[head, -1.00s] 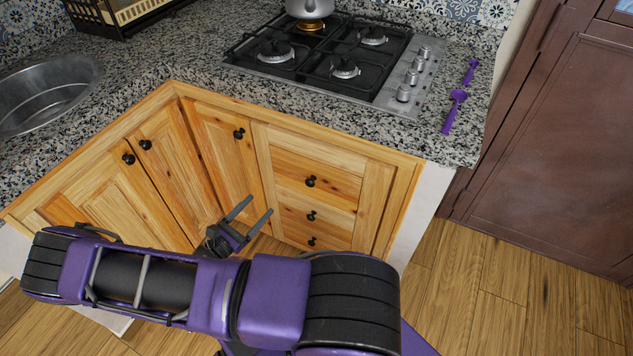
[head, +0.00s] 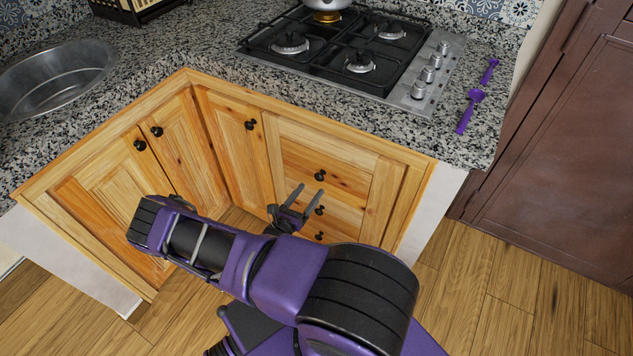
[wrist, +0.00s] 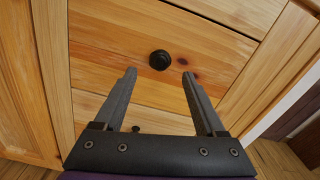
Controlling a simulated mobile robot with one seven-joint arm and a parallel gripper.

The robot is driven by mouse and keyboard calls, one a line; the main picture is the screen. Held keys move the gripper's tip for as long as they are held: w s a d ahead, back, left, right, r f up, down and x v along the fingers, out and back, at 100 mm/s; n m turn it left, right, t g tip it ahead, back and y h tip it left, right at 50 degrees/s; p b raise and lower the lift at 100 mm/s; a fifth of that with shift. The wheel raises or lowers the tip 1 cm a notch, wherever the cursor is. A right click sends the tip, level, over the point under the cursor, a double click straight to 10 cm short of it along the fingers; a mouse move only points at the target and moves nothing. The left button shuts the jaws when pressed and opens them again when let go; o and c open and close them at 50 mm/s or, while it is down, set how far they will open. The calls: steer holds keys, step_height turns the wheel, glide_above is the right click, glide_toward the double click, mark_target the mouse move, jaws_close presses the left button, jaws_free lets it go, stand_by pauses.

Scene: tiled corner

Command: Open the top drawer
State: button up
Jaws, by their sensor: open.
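The top drawer (head: 345,181) is a light wood front below a plain wood panel, and it is closed. Its round black knob (head: 319,175) sits at its middle. In the wrist view the knob (wrist: 159,60) shows just beyond the fingertips, between their lines. My gripper (head: 315,188) is open and empty in front of the drawers, with its fingers pointing at the drawer front. In the wrist view, my gripper (wrist: 159,73) has a wide gap between the fingers, apart from the knob. Part of the lower drawers is hidden behind it.
A lower knob (wrist: 136,128) shows between the fingers. Cabinet doors (head: 105,190) stand to the left, at an angle. The granite counter (head: 200,50) with a gas stove (head: 350,50) overhangs the drawers. A brown door (head: 560,160) is at the right. Wood floor (head: 480,290) is clear at front right.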

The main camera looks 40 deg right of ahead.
mark_target(318, 180)
steer(key=shift+x, duration=2.65)
jaws_close()
